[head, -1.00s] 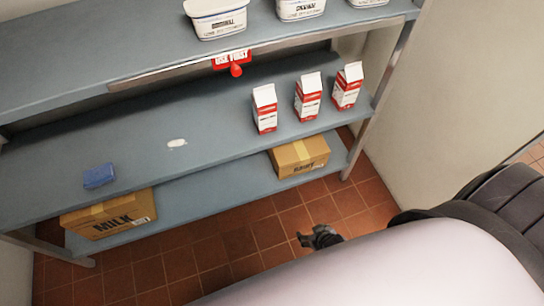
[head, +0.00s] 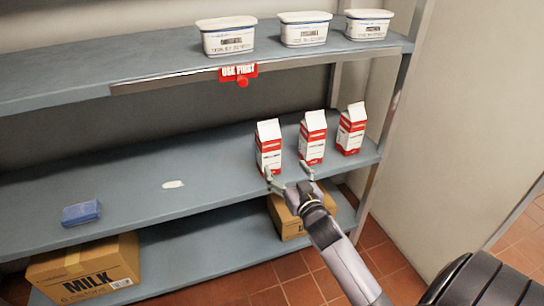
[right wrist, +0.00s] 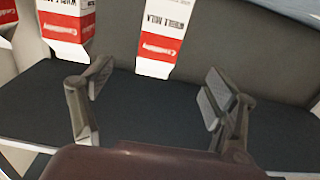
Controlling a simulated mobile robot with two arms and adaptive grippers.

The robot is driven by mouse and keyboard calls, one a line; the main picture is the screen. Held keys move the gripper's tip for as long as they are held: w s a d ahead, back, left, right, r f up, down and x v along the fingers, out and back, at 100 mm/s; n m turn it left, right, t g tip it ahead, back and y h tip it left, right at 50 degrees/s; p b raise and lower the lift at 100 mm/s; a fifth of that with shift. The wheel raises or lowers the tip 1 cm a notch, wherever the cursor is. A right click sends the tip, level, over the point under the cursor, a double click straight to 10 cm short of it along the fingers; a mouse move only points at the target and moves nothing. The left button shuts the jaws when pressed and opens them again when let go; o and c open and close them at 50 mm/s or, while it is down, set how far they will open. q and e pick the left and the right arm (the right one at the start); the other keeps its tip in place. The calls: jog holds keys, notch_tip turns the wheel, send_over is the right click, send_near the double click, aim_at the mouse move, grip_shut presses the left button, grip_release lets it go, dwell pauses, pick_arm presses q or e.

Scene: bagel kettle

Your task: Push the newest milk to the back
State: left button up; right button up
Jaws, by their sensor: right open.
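Three red and white milk cartons stand upright in a row on the middle shelf: the left carton (head: 268,147), the middle carton (head: 312,138) and the right carton (head: 351,129). No dates are readable on them. My right gripper (head: 288,174) is open and empty at the shelf's front edge, just in front of the left and middle cartons. In the right wrist view the picture is upside down; one carton (right wrist: 160,38) shows beyond and between the open fingers (right wrist: 152,88), apart from them. Another carton (right wrist: 68,22) is left of it. My left gripper is not in view.
A blue block (head: 81,213) and a white patch (head: 173,184) lie on the middle shelf's left. Cardboard boxes (head: 84,270) are below. Shelf behind the cartons looks clear.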

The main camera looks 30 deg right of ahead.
aim_at(272, 148)
jog(key=b+x, duration=0.2)
jog(key=x, duration=1.2)
jog(key=shift+a, duration=0.1)
jog(key=shift+w, duration=0.5)
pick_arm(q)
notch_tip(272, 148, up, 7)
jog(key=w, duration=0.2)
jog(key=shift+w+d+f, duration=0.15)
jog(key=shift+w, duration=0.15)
pick_arm(e)
jog(key=shift+c, duration=0.4)
